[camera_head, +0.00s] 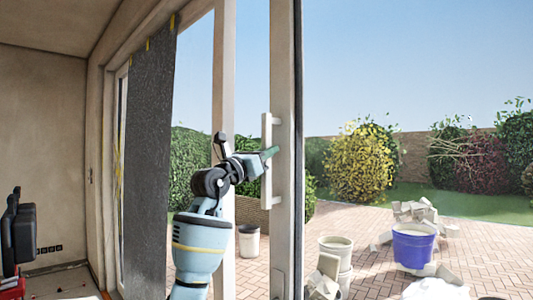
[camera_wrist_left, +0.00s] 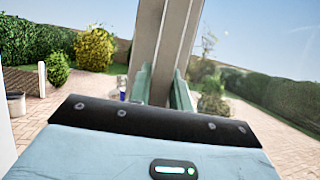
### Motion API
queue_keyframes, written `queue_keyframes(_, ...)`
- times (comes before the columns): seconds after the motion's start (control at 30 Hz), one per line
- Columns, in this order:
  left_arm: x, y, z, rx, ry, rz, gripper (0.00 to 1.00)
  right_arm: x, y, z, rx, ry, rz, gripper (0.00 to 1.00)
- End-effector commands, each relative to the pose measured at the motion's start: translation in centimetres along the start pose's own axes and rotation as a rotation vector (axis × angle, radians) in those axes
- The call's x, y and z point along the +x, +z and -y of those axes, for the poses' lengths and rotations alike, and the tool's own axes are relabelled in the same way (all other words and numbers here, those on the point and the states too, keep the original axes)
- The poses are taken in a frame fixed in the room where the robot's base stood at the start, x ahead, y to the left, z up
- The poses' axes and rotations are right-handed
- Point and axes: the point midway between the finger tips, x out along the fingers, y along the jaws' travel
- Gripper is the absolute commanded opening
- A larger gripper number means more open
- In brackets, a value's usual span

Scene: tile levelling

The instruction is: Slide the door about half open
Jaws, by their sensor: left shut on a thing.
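The door's pale upright frame (camera_head: 285,70) stands in the middle of the head view. A long pale bar handle (camera_head: 266,190) is fixed upright on it. My left gripper (camera_head: 268,154) reaches in from the left, with its green fingers at the handle's middle. In the left wrist view, the green fingers of the left gripper (camera_wrist_left: 160,88) stand on both sides of the pale handle bar (camera_wrist_left: 153,45), shut on it. The fingers partly hide the bar there. I cannot tell how far open the door is. My right gripper is not in view.
A grey sheet (camera_head: 150,150) hangs at the left of the opening. Outside on the brick paving are a blue tub (camera_head: 413,247), a white bucket (camera_head: 336,262), a pale bin (camera_head: 249,241) and rubble (camera_head: 415,212). A red and black object (camera_head: 18,240) stands far left.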

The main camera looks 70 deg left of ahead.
Motion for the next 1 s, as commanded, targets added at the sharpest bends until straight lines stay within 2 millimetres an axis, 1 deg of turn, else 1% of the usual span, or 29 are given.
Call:
queue_keyframes(0.4,0.0,0.3,0.0,0.002,0.002,0.007,0.00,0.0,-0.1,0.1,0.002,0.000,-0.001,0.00)
queue_keyframes(0.43,0.0,0.3,-0.1,0.002,0.002,0.008,0.24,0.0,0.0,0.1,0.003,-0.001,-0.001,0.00)
queue_keyframes(0.57,0.0,0.3,-0.1,0.001,0.002,0.006,0.41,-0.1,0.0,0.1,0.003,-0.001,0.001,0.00)
queue_keyframes(0.87,-0.1,0.1,0.0,0.001,0.001,0.004,0.42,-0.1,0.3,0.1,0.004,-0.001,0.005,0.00)
queue_keyframes(1.0,-1.1,-0.1,0.0,0.002,0.000,0.004,0.42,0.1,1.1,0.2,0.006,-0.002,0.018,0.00)
